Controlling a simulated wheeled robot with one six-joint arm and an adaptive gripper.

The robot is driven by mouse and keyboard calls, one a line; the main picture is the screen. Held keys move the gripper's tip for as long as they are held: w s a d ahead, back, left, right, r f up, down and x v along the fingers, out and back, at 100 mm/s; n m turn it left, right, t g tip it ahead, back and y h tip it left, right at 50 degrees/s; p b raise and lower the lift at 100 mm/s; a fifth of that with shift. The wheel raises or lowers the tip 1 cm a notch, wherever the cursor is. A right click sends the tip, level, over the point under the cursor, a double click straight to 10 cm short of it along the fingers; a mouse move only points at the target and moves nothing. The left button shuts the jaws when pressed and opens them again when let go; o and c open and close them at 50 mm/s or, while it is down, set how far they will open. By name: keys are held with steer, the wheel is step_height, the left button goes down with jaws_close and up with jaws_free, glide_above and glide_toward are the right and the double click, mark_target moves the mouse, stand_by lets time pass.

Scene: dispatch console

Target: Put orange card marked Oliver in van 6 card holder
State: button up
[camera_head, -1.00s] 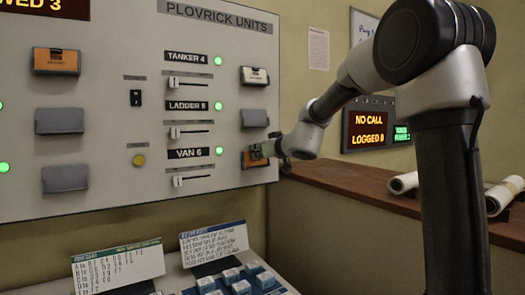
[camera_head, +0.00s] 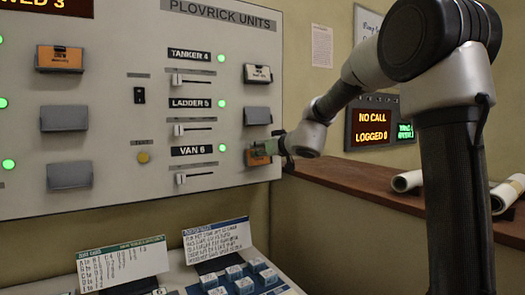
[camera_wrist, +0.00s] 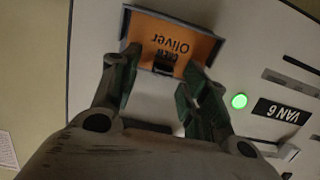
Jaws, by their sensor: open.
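The orange card marked Oliver (camera_wrist: 185,38) sits in the van 6 card holder (camera_wrist: 124,27), upside down in the wrist view. In the head view the orange card (camera_head: 257,160) shows at the right end of the VAN 6 row, partly hidden by my gripper (camera_head: 283,147). In the wrist view my gripper (camera_wrist: 160,78) is open, its two green-padded fingers on either side of the card's lower part in that picture. A small dark clip lies on the card between the fingers. I cannot tell whether the fingers touch the card.
The VAN 6 label (camera_head: 191,150) has a lit green lamp beside it and a slider below. Another orange card (camera_head: 59,58) is in an upper left holder, and a white card (camera_head: 257,73) is in the TANKER 4 holder. A brown ledge (camera_head: 365,188) with paper rolls lies right of the panel.

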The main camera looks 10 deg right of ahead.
steer(key=v, duration=1.1)
steer(key=shift+s, duration=0.4)
steer(key=shift+d+r, duration=0.1)
steer(key=shift+d, duration=0.05)
steer(key=s+f+m+g+y, duration=0.2)
steer(key=s+f+m+g, duration=0.35)
steer(key=s+f, duration=0.75)
steer(key=s+d+f+n+g+h, duration=0.1)
steer(key=s+d, duration=0.4)
steer(key=s, duration=0.5)
steer(key=s+d+f+n+g+h, duration=0.1)
steer(key=s+d+g+h, duration=0.3)
steer(key=s, duration=0.6)
steer(key=shift+s+d+f+h, duration=0.5)
steer(key=shift+d+h, duration=0.4)
steer(key=shift+d, duration=0.35)
